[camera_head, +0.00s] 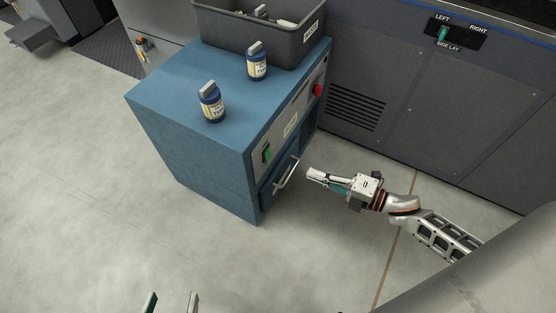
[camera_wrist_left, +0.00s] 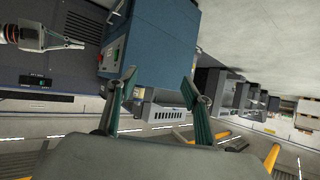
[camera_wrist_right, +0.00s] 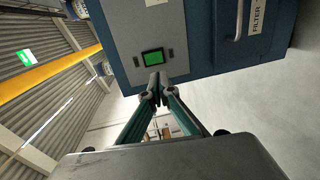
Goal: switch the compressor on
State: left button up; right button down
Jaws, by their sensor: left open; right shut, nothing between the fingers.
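The compressor looks to be the blue cabinet (camera_head: 175,85), which also shows in the left wrist view (camera_wrist_left: 160,40). A green rocker switch (camera_head: 267,152) is on its grey front panel; it shows bright green in a black frame in the right wrist view (camera_wrist_right: 153,57). My right gripper (camera_head: 308,173) is shut and empty in front of the cabinet, near the drawer handle in the head view. In the right wrist view its fingertips (camera_wrist_right: 155,88) point at the panel just below the switch; contact is not clear. My left gripper (camera_head: 172,302) is open and empty, away from the cabinet.
A red knob (camera_head: 318,90) sits farther along the panel. A metal handle (camera_head: 286,172) sticks out below it. Two blue-labelled bottles (camera_head: 212,103) (camera_head: 257,62) and a dark bin (camera_head: 255,35) stand on top. A grey machine (camera_head: 430,100) stands behind. The floor at left is clear.

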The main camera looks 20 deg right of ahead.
jog(key=b, duration=0.1)
send_near(269, 158)
jog(key=x, duration=0.5)
jog(key=shift+w+f, duration=0.1)
jog(key=shift+f, duration=0.05)
pick_arm(q)
jog(key=shift+w+d+r+n+t+b, duration=0.3)
jog(key=shift+w+d+r, duration=0.25)
jog(key=shift+r, duration=0.2)
pick_arm(e)
jog(key=shift+x, duration=0.8)
jog(key=shift+w, duration=0.1)
pick_arm(q)
jog(key=shift+s+f, duration=0.15)
pick_arm(e)
jog(key=shift+w+a, duration=0.2)
jog(key=shift+w, duration=0.1)
